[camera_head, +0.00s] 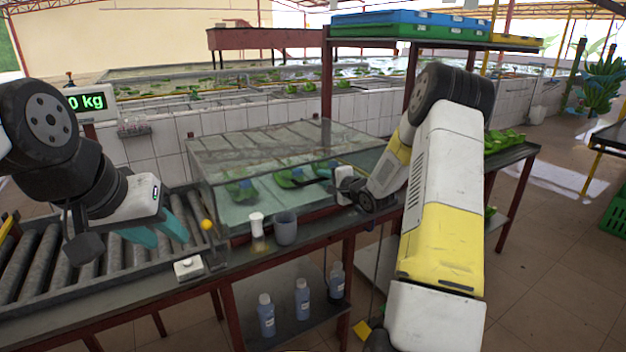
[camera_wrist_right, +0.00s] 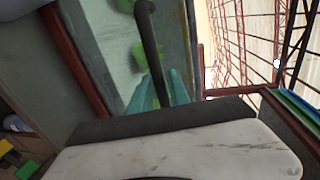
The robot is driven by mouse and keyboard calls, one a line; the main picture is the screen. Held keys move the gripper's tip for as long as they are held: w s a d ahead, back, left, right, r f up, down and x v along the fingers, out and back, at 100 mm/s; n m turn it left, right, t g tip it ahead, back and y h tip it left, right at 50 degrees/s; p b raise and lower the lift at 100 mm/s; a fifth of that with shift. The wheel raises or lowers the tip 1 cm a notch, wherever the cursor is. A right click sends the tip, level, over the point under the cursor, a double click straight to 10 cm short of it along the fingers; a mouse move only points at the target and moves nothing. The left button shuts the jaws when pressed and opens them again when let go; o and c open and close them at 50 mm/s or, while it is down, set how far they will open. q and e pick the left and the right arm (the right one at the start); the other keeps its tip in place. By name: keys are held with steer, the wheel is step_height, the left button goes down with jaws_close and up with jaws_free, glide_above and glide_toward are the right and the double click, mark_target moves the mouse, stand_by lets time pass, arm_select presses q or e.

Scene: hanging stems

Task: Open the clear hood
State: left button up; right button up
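The clear hood (camera_head: 262,150) is a see-through box on the bench in the middle of the head view, with its sloped top down over green leafy pieces on a tray. My right gripper (camera_head: 335,184) is at the hood's front right side; its fingers are hidden in the head view. In the right wrist view, the teal fingers of my right gripper (camera_wrist_right: 160,88) lie on both sides of a dark bar (camera_wrist_right: 150,40), likely the hood's handle. I cannot tell if they grip it. My left gripper (camera_head: 157,230) is open and empty, over the rollers left of the hood.
A white cup (camera_head: 257,225) and a grey cup (camera_head: 286,229) stand at the hood's front. A small white button box (camera_head: 188,268) sits near the bench edge. A roller conveyor (camera_head: 50,262) runs left. Several bottles (camera_head: 302,300) stand on the lower shelf. Blue trays (camera_head: 400,22) lie on the rack above.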

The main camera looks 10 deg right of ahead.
steer(key=shift+w, duration=0.15)
jaws_close()
steer(key=shift+f, duration=0.1)
stand_by(1.3)
